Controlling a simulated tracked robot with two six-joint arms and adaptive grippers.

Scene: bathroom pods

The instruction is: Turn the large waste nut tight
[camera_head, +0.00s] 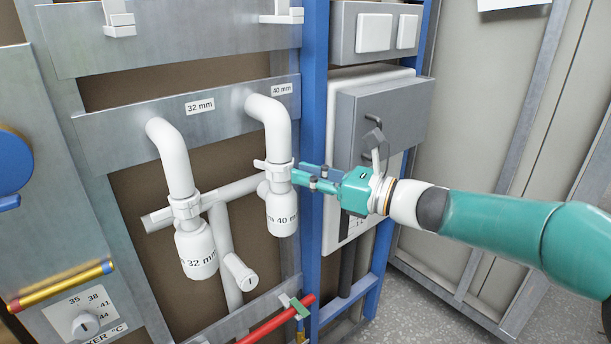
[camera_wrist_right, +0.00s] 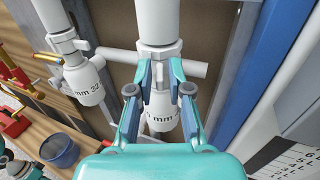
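The large white waste nut (camera_head: 274,171) sits on the 40 mm pipe (camera_head: 271,125), above the white cup marked 40 (camera_head: 281,213). It also shows in the right wrist view (camera_wrist_right: 159,47). My right gripper (camera_head: 299,176) reaches in from the right, with its fingertips close to the nut. In the right wrist view its teal fingers (camera_wrist_right: 162,78) are apart, one on each side of the white fitting. I cannot tell whether they touch the nut. My left gripper is not identifiable in either view.
The smaller 32 mm waste nut (camera_head: 186,208) and its pipe (camera_head: 171,155) stand to the left. A blue upright post (camera_head: 312,80) and a grey box (camera_head: 390,115) are close to my right gripper. A red pipe (camera_head: 275,322) runs below. Grey floor (camera_head: 405,315) is clear at right.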

